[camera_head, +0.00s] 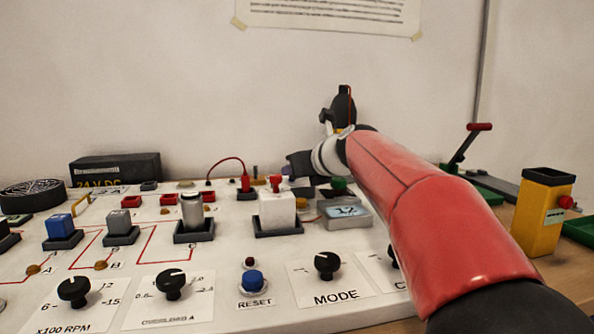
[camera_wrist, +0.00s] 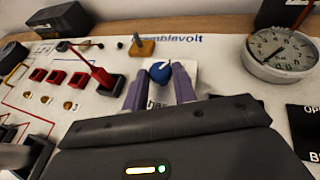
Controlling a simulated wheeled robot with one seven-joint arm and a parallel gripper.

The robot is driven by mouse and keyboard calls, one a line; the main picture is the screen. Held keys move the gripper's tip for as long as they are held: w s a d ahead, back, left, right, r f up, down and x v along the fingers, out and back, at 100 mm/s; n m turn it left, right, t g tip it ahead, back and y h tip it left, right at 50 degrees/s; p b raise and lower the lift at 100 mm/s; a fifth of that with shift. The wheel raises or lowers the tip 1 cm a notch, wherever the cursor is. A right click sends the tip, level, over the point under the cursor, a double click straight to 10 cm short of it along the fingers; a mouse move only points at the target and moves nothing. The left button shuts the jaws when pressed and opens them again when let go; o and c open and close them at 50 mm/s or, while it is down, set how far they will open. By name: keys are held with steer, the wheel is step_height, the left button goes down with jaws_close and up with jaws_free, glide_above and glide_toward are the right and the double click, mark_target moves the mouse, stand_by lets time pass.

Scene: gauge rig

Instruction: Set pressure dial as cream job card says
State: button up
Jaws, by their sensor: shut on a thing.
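My gripper (camera_wrist: 160,76) is shut on a small blue knob (camera_wrist: 161,70) with a white pointer line, its two purple fingers on either side. The knob stands on a white label on the panel; the label's writing is mostly hidden by my gripper. A round gauge (camera_wrist: 282,50) with a white face and dark needle is to the right of the knob; its numbers are too small to read. The cream job card (camera_head: 330,14) is taped to the wall, cut off at the top, its lines unreadable. In the head view my arm hides the blue knob.
The white panel holds a MODE knob (camera_head: 327,264), a blue RESET button (camera_head: 252,281), an RPM knob (camera_head: 73,291) and several switches. In the wrist view a red plug (camera_wrist: 106,78) and a brass post (camera_wrist: 141,46) stand left of my gripper. A yellow box (camera_head: 541,215) is at the right.

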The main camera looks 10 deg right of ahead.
steer(key=n+y, duration=0.1)
steer(key=n+g+y+p, duration=0.2)
steer(key=y, duration=0.1)
steer(key=shift+w+d+r+n, duration=0.15)
steer(key=shift+w+d+n, duration=0.1)
steer(key=shift+d+n, duration=0.15)
steer(key=shift+w+d+n+g+y+p, duration=0.15)
steer(key=shift+n+g+y+p, duration=0.1)
steer(key=shift+n+g+y, duration=0.45)
steer(key=shift+w+d+n+g+y+p, duration=0.1)
steer(key=shift+n+g+y+p, duration=0.15)
steer(key=shift+n+g+y, duration=0.45)
steer(key=shift+n, duration=0.3)
steer(key=o, duration=1)
steer(key=shift+c, duration=0.2)
steer(key=v, duration=0.7)
steer(key=shift+s+d+r, duration=0.1)
steer(key=shift+s+d, duration=0.1)
steer(key=shift+d, duration=0.1)
